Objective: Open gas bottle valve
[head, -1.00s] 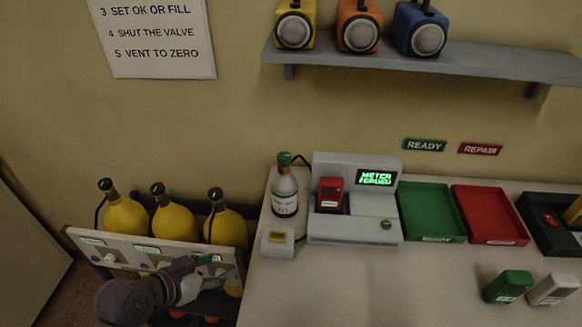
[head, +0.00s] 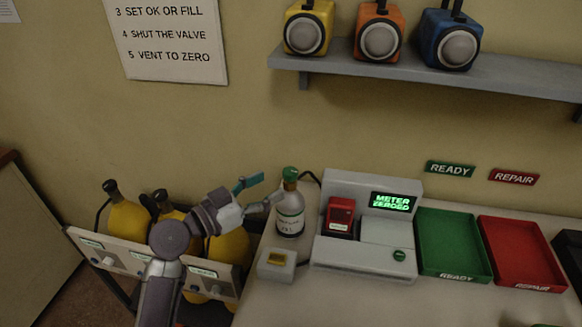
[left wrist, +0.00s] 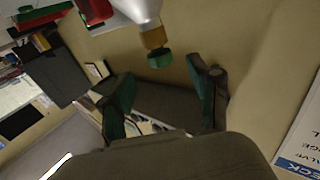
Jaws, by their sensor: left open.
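The gas bottle (head: 291,213) stands upright on the bench, white-grey with a label. Its valve has a brass neck and a green knob (head: 290,173) on top. My left gripper (head: 268,188) is open and empty just left of the bottle's upper part. In the left wrist view the bottle (left wrist: 138,8) shows upside down, and its green knob (left wrist: 160,59) lies ahead, between the lines of the two spread fingers (left wrist: 162,76). I cannot tell whether a finger touches the bottle. My right gripper is not in view.
A grey docking station (head: 365,257) holding a red meter (head: 340,215) stands right of the bottle. A small grey box (head: 276,264) sits in front. Green (head: 452,244) and red (head: 521,252) trays lie further right. Yellow cylinders (head: 126,217) stand behind a panel at left.

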